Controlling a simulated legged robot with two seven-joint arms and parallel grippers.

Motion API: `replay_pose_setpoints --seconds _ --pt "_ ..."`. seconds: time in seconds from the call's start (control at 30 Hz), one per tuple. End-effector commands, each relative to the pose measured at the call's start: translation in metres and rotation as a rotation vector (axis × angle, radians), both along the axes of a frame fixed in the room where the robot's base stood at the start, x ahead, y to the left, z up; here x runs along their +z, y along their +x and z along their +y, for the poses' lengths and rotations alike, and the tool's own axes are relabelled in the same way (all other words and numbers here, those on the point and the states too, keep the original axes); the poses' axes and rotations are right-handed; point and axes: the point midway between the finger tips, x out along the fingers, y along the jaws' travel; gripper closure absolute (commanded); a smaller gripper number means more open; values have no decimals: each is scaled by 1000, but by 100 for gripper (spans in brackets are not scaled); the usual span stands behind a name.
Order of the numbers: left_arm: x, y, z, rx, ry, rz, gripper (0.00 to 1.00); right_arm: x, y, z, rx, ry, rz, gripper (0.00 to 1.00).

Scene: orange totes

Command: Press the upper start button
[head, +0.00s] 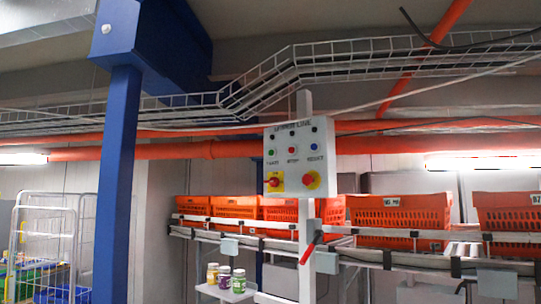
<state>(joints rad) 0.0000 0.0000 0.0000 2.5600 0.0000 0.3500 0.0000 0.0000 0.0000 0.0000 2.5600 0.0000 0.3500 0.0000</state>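A light grey control box (296,165) is mounted on a white post in the middle of the head view. The label across its top seems to read "UPPER LINE". A green button (271,152) sits at the left of its button row, above a label that looks like "START". A red button (292,151) is in the middle, and a blue button (313,148) is at the right above "RESET". Below are a red knob on a yellow plate (275,183) and a round red stop button on yellow (311,180). Neither of my grippers shows in the head view.
Orange totes (400,230) stand on a conveyor behind the box. A red-handled lever (311,249) is on the post below it. A small shelf (225,293) holds several jars. A blue column (117,190) stands at left, near a wire cage cart (45,230).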

Motion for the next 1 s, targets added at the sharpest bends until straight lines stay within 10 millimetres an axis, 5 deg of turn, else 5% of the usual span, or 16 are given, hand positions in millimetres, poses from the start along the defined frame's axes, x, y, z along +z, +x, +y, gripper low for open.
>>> replay_pose_setpoints --seconds 0.27,1.0 --pt "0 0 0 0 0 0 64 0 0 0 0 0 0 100" --pt "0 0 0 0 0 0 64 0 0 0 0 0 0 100"
